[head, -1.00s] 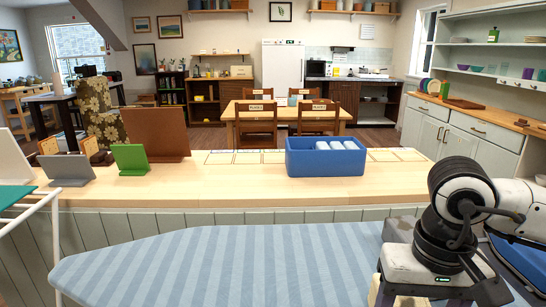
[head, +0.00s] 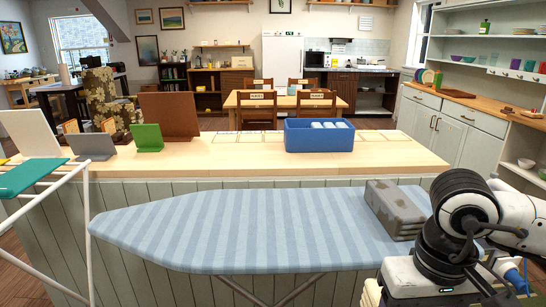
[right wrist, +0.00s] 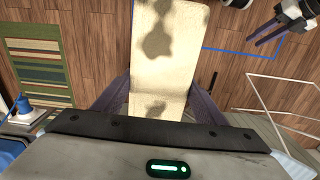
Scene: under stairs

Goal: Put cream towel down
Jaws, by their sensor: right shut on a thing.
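The cream towel (right wrist: 168,60) is gripped between the two fingers of my right gripper (right wrist: 165,100) in the right wrist view. It hangs above the wooden floor, with dark shadows on it. In the head view only a small cream edge (head: 371,293) shows under my right gripper, whose fingers are hidden there. My right gripper is beside the near right side of the blue striped ironing board (head: 250,230). My left gripper (right wrist: 257,38) shows small at the top right of the right wrist view, away from the towel; its opening is unclear.
A grey, block-like folded thing (head: 395,208) lies on the board's right end. A counter (head: 240,165) behind bears a blue bin (head: 320,140). A white rack (head: 88,215) stands left.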

